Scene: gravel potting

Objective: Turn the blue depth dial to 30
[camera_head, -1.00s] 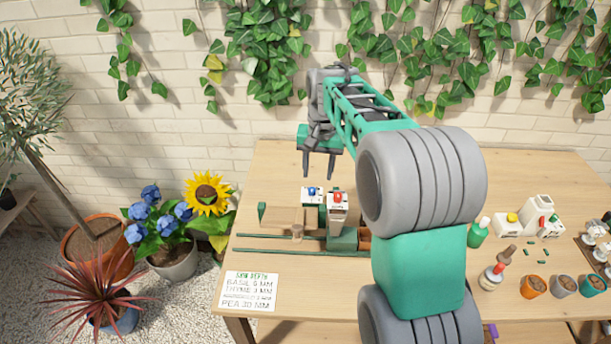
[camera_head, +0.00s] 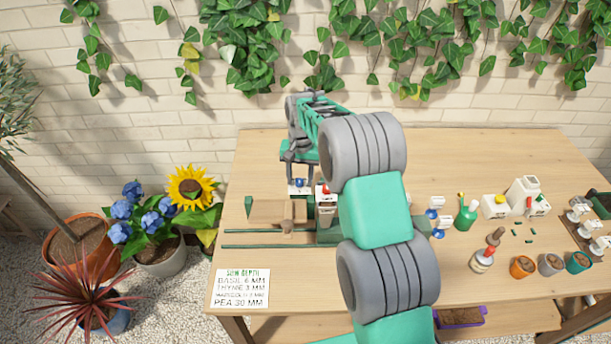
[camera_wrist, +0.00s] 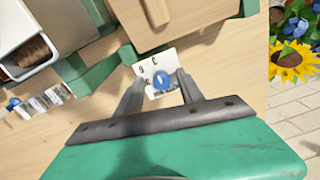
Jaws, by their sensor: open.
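The blue depth dial (camera_wrist: 161,80) is a small round knob on a white plate with dark marks (camera_wrist: 149,67) in the wrist view. It lies between the two fingers of my gripper (camera_wrist: 160,90), which is open. I cannot tell whether the fingers touch it. The marks are too small to read the setting. In the head view the blue dial (camera_head: 299,183) shows just below my gripper (camera_head: 301,168), beside a red dial (camera_head: 325,189) on its own white plate.
A sowing depth card (camera_head: 241,288) lies at the table's front left. Bottles, pots and white boxes (camera_head: 524,190) stand to the right. The back of the table is clear.

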